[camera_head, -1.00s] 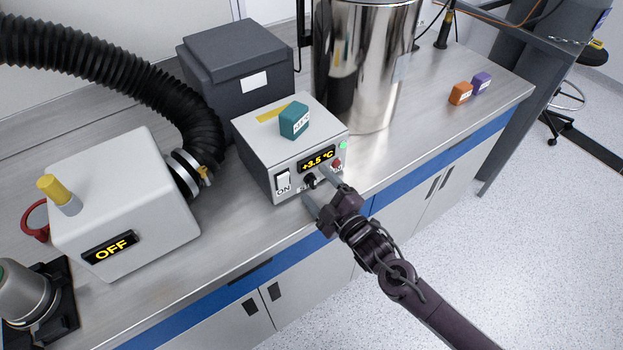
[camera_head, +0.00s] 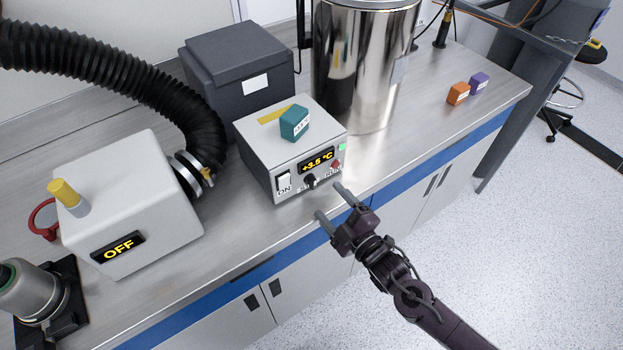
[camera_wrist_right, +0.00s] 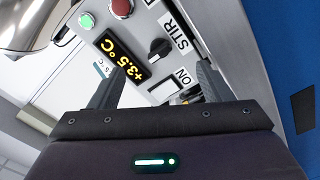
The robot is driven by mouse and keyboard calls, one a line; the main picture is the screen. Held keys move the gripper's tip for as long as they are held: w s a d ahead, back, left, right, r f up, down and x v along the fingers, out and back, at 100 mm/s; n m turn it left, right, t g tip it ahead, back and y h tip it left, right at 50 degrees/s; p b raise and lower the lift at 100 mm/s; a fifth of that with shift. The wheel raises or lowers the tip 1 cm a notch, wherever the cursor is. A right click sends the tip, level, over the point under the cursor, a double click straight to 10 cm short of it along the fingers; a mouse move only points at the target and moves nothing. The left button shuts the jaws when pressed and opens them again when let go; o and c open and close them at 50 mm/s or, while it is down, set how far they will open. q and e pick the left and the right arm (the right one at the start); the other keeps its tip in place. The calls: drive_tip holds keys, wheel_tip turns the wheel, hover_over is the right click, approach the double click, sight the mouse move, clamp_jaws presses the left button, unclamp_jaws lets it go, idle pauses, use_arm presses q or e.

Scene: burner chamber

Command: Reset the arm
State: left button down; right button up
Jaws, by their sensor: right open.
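My right gripper (camera_head: 331,201) is open and empty, just in front of the white control box, over the front edge of the bench. Its two fingers also show in the right wrist view (camera_wrist_right: 155,88), spread apart with the box's front panel beyond them. The control box (camera_head: 257,152) has a display reading +3.5 °C, a switch marked ON, a black knob (camera_wrist_right: 159,49), a red button (camera_wrist_right: 121,8) and a lit green button (camera_wrist_right: 86,20). The fingers appear apart from the knob. My left gripper is not in view.
A teal block (camera_head: 294,123) sits on the control box. A steel vessel (camera_head: 362,80) stands behind it. A white unit reading OFF (camera_head: 135,195) with a black hose is at left. Orange (camera_head: 458,93) and purple (camera_head: 479,80) blocks lie at right. Space in front of the bench is clear.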

idle(0.3)
drive_tip(key=s+d+r+m+g+h, duration=0.3)
drive_tip(key=s+d+m+g+h, duration=0.75)
drive_tip(key=s+d+m, duration=0.65)
wheel_tip(320, 180, down, 30)
drive_tip(key=s+a+r+g+b, duration=0.1)
drive_tip(key=s+g+b, duration=0.1)
drive_tip(key=s+d+f+b, duration=0.1)
drive_tip(key=s+f, duration=0.9)
drive_tip(key=f, duration=0.1)
drive_tip(key=s+d+f+g, duration=0.1)
drive_tip(key=s+d+f, duration=0.1)
drive_tip(key=s+f, duration=0.8)
drive_tip(key=shift+d+f+n+b, duration=0.25)
drive_tip(key=shift+f+n+b, duration=0.15)
drive_tip(key=shift+f, duration=0.2)
drive_tip(key=shift+s, duration=0.1)
idle(0.8)
